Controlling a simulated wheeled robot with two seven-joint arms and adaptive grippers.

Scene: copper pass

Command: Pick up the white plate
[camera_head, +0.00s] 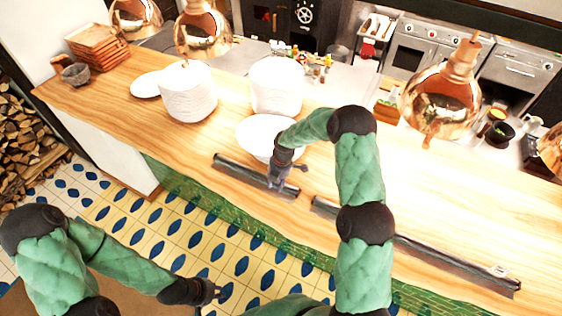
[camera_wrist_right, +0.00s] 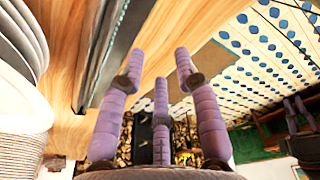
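A white plate (camera_head: 262,131) lies on the wooden counter in front of a stack of white plates (camera_head: 276,86). My right gripper (camera_head: 284,181) is at the plate's near right side, over the counter's front edge, and partly hides the plate. In the right wrist view its purple fingers (camera_wrist_right: 158,85) are spread with nothing between them. White plates (camera_wrist_right: 20,75) show at the left edge of that view, beside the fingers. My left gripper (camera_head: 212,292) hangs low over the tiled floor, away from the counter; its fingers are too small to read.
Another plate stack (camera_head: 187,94) and a white plate (camera_head: 147,85) are further left. Dark rails (camera_head: 254,175) run along the counter's front edge. Copper lamps (camera_head: 441,101) hang above the counter. The counter's right part is mostly clear.

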